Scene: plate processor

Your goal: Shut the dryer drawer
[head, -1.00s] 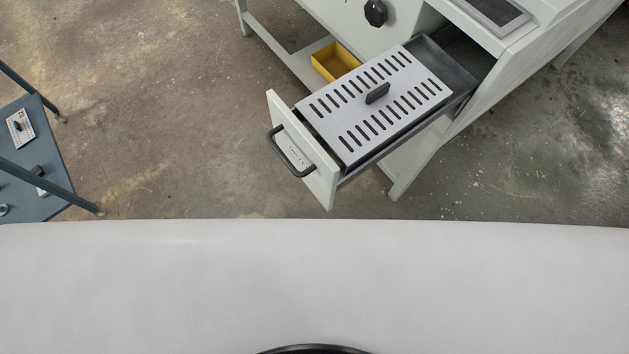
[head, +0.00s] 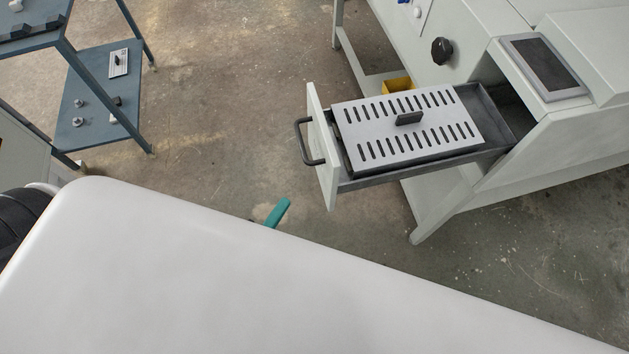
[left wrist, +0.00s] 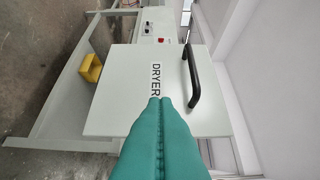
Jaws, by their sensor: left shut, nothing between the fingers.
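The dryer drawer (head: 320,150) is pulled out of the pale machine, with a dark handle (head: 303,141) on its front. A slotted grey plate (head: 385,138) with a small dark knob lies in it. In the left wrist view the drawer front (left wrist: 120,115) faces the camera, with a "DRYER" label and the dark handle (left wrist: 190,75). My left gripper, teal, is shut and empty (left wrist: 160,100); its tips overlap the front below the label, and I cannot tell if they touch. In the head view a teal finger (head: 278,212) shows just past my white body, apart from the drawer. My right gripper is not in view.
The machine (head: 590,120) carries a dark screen (head: 543,65) and a black knob (head: 442,50). A yellow bin (head: 397,85) sits on its lower shelf. A blue shelf rack (head: 98,100) stands at the left. Concrete floor lies clear between them.

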